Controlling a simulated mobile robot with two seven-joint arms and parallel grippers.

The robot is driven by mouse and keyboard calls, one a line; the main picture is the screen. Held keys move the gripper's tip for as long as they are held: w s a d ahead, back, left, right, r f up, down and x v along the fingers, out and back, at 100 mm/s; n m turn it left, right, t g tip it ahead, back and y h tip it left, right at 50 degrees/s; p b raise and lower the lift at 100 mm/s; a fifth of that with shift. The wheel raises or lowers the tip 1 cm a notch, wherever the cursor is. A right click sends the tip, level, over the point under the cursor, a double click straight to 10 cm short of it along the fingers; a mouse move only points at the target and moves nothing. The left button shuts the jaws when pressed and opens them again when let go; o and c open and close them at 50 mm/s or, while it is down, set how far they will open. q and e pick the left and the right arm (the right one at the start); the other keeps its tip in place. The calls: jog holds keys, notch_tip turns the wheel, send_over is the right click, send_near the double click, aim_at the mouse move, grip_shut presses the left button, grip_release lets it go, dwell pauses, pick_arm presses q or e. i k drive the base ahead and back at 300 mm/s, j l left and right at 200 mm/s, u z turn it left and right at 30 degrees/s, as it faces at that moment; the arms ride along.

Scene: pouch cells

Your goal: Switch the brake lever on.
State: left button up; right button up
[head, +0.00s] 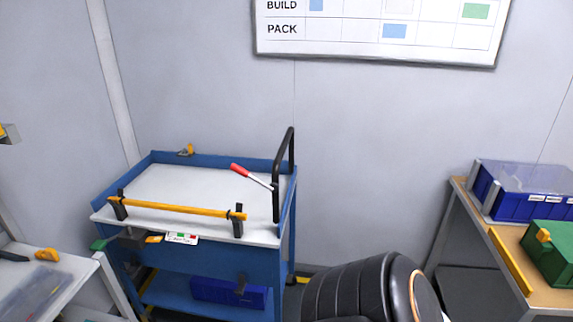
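A lever with a red grip (241,169) and a pale metal rod slants up to the left at the right side of a blue cart (192,267). Its lower end meets the foot of the cart's black push handle (291,153). A small white label (181,239) with green and red marks sits on the cart's front edge; its text is too small to read. Neither of my grippers shows in the head view.
A yellow bar (178,208) on black brackets spans the cart's front. A bench at the right holds blue bins (530,205) and a green case (552,250). A pale table (60,265) stands at left. A black ribbed form (355,292) fills the lower middle.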

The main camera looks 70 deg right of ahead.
aim_at(273, 187)
jog(key=z, duration=2)
